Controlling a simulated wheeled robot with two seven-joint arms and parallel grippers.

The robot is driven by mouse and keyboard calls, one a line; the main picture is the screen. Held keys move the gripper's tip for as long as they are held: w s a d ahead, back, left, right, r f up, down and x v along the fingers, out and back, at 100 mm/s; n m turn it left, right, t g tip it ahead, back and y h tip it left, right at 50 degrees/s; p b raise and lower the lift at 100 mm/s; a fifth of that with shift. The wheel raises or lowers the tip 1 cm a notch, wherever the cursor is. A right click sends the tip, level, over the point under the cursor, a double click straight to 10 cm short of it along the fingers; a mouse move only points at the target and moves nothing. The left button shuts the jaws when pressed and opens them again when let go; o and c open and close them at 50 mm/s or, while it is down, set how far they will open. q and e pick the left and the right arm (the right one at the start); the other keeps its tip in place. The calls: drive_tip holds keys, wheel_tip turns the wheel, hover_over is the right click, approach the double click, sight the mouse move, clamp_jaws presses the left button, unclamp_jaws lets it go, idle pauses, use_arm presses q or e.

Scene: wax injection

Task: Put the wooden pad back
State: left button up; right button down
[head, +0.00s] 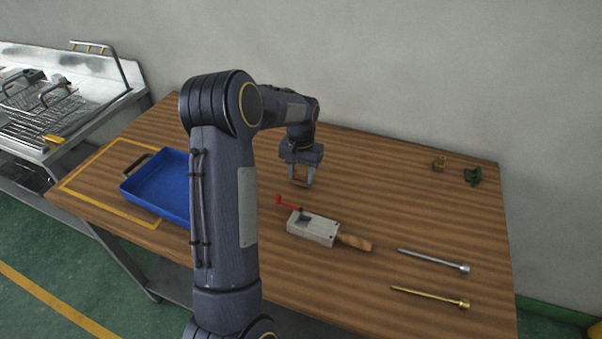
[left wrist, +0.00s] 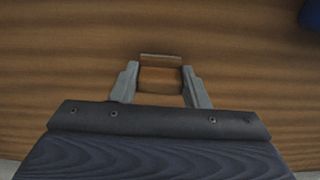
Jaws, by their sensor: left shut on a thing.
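My left gripper (head: 302,180) reaches over the back middle of the wooden table, pointing down. In the left wrist view its two grey fingers (left wrist: 160,82) are shut on the wooden pad (left wrist: 161,76), a small brown block spanning the gap between them. The pad's colour nearly matches the tabletop, so I cannot tell whether it touches the table. In the head view the pad is hard to make out between the fingers. My right gripper is not in view.
A grey block tool with a wooden handle (head: 315,228) lies front of the gripper. A silver rod (head: 432,259) and a brass rod (head: 428,297) lie at the front right. Small brass (head: 439,163) and green (head: 473,176) parts sit back right. A blue tray (head: 158,184) is left.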

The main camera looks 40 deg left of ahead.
use_arm(q)
drive_tip(key=shift+f, duration=0.3)
drive_tip(key=shift+f, duration=0.1)
drive_tip(key=shift+f, duration=0.15)
drive_tip(key=o, duration=0.9)
